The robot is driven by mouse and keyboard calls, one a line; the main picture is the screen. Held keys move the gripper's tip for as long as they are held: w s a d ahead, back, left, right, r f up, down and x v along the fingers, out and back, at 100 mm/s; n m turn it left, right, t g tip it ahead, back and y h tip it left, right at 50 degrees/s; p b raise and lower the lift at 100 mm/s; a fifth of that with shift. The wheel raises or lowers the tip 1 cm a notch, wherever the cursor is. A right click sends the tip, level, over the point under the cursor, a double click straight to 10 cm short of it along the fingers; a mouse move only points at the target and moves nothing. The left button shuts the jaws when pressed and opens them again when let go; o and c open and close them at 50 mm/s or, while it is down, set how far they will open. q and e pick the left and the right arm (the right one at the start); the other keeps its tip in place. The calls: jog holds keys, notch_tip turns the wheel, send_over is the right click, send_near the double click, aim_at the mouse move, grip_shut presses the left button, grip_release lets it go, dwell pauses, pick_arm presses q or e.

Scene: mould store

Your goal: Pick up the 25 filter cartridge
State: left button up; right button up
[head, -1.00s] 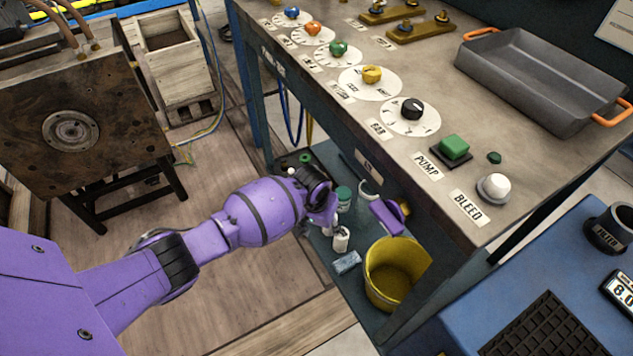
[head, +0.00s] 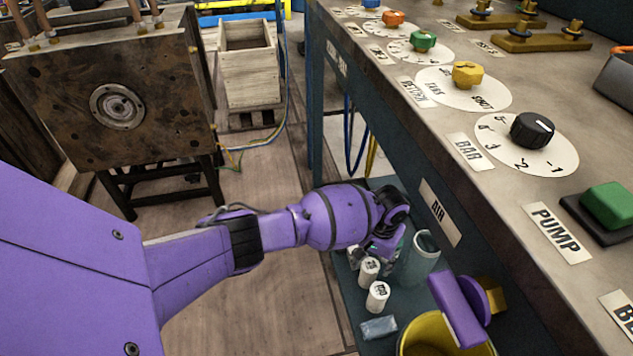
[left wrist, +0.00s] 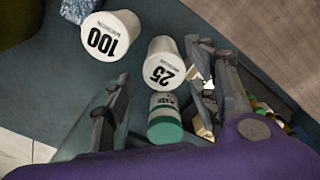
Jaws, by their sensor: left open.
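The 25 filter cartridge (left wrist: 160,72) is a white cylinder marked "25" on its end, in the middle of the left wrist view. In the head view the cartridge (head: 369,266) stands on the low shelf just below the gripper. My left gripper (left wrist: 158,68) is open, its fingers on either side of the 25 cartridge's image; I cannot tell if they touch it. It also shows in the head view (head: 376,250), fingers partly hidden. My right gripper is not in view.
A green-and-white bottle (left wrist: 165,119) is close to the 25 cartridge. A clear jar (head: 420,257), a blue packet (head: 379,328) and a yellow bucket (head: 432,332) crowd the shelf. A purple lever (head: 458,308) juts from the bench (head: 440,130) above.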

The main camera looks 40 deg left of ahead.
pick_arm(q)
jog(key=shift+f, duration=0.75)
jog(key=shift+r, duration=0.15)
jog(key=shift+c, duration=0.5)
grip_shut()
jog(key=shift+w+r, duration=0.1)
